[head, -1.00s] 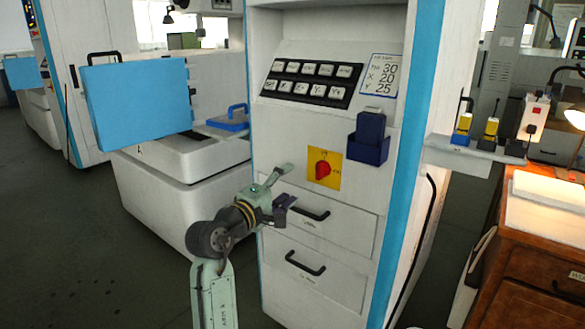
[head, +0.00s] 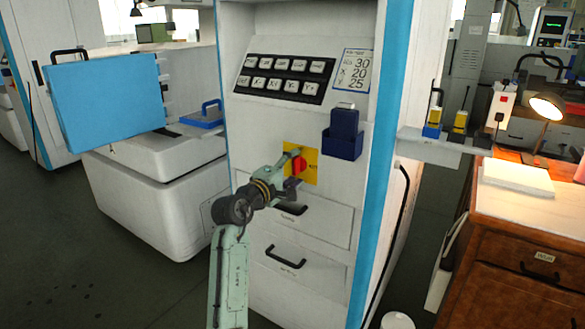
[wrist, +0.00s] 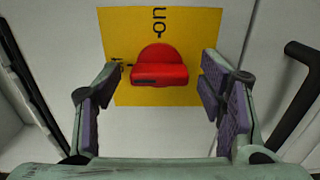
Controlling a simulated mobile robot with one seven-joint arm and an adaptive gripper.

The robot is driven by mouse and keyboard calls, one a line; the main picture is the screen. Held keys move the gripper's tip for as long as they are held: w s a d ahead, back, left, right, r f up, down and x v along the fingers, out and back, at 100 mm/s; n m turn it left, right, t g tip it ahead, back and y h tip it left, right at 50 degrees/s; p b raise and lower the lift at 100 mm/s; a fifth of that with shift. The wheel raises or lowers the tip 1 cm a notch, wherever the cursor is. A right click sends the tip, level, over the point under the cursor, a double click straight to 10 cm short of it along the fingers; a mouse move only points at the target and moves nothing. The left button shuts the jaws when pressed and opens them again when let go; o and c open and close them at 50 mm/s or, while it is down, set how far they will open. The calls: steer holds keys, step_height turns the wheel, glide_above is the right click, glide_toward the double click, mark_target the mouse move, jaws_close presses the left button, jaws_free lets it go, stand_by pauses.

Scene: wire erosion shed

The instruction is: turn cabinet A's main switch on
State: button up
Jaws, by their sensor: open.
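The main switch is a red rotary knob (head: 299,165) on a yellow plate (head: 313,158) on the white cabinet's front. In the wrist view the red knob (wrist: 160,66) sits between my fingers, near the top centre, with black markings above and to its left on the yellow plate (wrist: 203,32). My gripper (wrist: 162,88) is open and empty, one finger on each side of the knob, with visible gaps to both. In the head view my gripper (head: 294,170) is in front of the plate and partly hides it. I cannot tell the exact depth left to the knob.
A drawer handle (head: 291,208) lies just below my gripper; it shows at right in the wrist view (wrist: 300,92). A dark blue holder (head: 342,146) is right of the plate, and a button panel (head: 284,78) above. A side shelf (head: 440,142) juts out right.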

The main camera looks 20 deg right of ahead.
steer(key=shift+c, duration=0.5)
steer(key=c, duration=1.1)
